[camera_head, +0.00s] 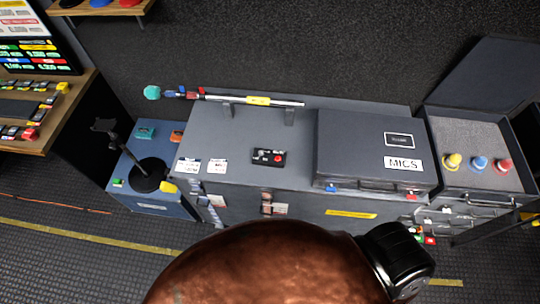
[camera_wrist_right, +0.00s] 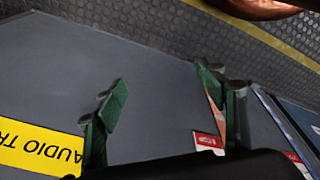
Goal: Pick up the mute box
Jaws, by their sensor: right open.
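The mute box, a small dark box with a red button and a few other small controls (camera_head: 268,157), lies on top of the long grey case (camera_head: 235,135). It stands apart from the closed MICS case on its right. My right gripper (camera_wrist_right: 160,98) shows in the right wrist view with its two green-padded fingers spread and nothing between them. Behind the fingers are a plain grey panel and a yellow label reading "AUDIO TR" (camera_wrist_right: 40,152). The mute box is not visible in the right wrist view. I cannot make out either gripper in the head view.
The MICS case (camera_head: 350,145) fills the right of the top. A microphone boom (camera_head: 230,98) rests on supports along the back. A black stand (camera_head: 148,178) is on a blue case at left. An open case (camera_head: 440,125) at right holds coloured knobs.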

